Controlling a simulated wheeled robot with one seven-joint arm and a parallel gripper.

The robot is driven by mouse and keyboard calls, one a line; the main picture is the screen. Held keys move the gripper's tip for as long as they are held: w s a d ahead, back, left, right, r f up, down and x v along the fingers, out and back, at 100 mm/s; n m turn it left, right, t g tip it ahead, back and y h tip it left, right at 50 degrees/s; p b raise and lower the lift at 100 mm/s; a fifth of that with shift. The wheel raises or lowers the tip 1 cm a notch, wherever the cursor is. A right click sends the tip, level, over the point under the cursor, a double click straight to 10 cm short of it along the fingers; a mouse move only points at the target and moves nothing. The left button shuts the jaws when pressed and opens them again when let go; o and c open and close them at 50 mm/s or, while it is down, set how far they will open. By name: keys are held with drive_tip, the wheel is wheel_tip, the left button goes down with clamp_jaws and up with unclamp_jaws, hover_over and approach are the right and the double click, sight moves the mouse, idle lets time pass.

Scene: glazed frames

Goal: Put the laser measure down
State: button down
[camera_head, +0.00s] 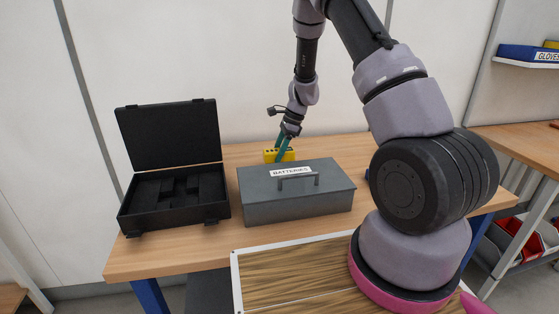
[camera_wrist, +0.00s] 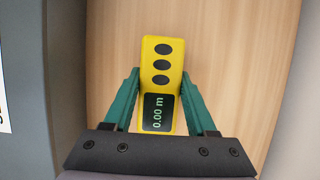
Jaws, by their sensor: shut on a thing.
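The laser measure (camera_wrist: 162,80) is yellow, with three dark buttons and a small screen reading 0.00 m. In the wrist view it lies between the two teal fingers of my gripper (camera_wrist: 160,112), which is shut on it near the screen end. In the head view the laser measure (camera_head: 270,156) shows as a small yellow shape behind the grey box, partly hidden by it. My gripper (camera_head: 283,143) reaches down to it from above. The wooden table top (camera_wrist: 220,60) lies beneath; I cannot tell whether the laser measure touches it.
A closed grey box labelled BATTERIES (camera_head: 298,207) stands in front of my gripper; its side (camera_wrist: 22,90) fills the left of the wrist view. An open black case (camera_head: 170,217) with shaped foam stands to the left. Bare table (camera_head: 345,148) shows behind and right of the box.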

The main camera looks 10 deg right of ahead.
drive_tip(key=shift+f, duration=1.3)
drive_tip(key=shift+f, duration=0.15)
drive_tip(key=shift+c, duration=1)
unclamp_jaws()
